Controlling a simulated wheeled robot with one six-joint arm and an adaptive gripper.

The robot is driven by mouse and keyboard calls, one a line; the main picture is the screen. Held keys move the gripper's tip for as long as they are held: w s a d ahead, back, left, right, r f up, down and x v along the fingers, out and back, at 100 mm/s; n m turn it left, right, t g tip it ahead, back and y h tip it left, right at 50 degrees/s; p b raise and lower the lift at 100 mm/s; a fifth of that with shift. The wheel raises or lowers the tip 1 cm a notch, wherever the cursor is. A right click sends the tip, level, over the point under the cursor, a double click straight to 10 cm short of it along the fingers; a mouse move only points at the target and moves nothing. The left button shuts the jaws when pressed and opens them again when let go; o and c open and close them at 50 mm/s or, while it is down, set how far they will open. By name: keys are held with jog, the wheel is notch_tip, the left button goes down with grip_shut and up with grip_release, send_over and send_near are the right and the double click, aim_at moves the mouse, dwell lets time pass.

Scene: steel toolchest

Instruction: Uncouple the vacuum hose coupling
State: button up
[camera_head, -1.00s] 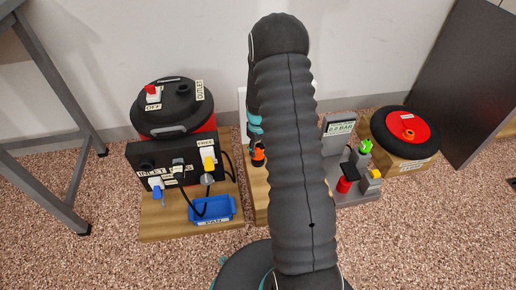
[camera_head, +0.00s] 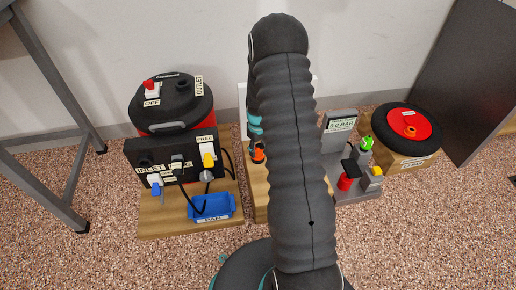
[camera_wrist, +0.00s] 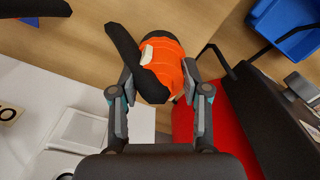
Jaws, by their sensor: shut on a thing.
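An orange, ribbed coupling (camera_wrist: 172,62) with a black lever-like part and a small pale tab shows in the wrist view. My gripper (camera_wrist: 160,88) is shut on it, one finger on each side. The fingers hide part of its sides, and its lower end is not clear. In the head view a small orange part (camera_head: 258,152) shows at the left edge of my arm, above a wooden block. My arm hides most of that station and my fingertips there.
A black-and-red vacuum (camera_head: 172,104) stands at left behind a black panel (camera_head: 205,145) with plugs and cables. A blue pan (camera_head: 210,208) sits in front. At right are a grey gauge stand (camera_head: 340,122) and a red-and-black wheel (camera_head: 408,130). Speckled floor in front is clear.

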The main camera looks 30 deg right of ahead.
aim_at(258, 146)
jog(key=shift+f, duration=0.25)
jog(key=o, duration=1.4)
jog(key=shift+r, duration=0.1)
notch_tip(258, 146, up, 12)
jog(key=shift+f, duration=0.1)
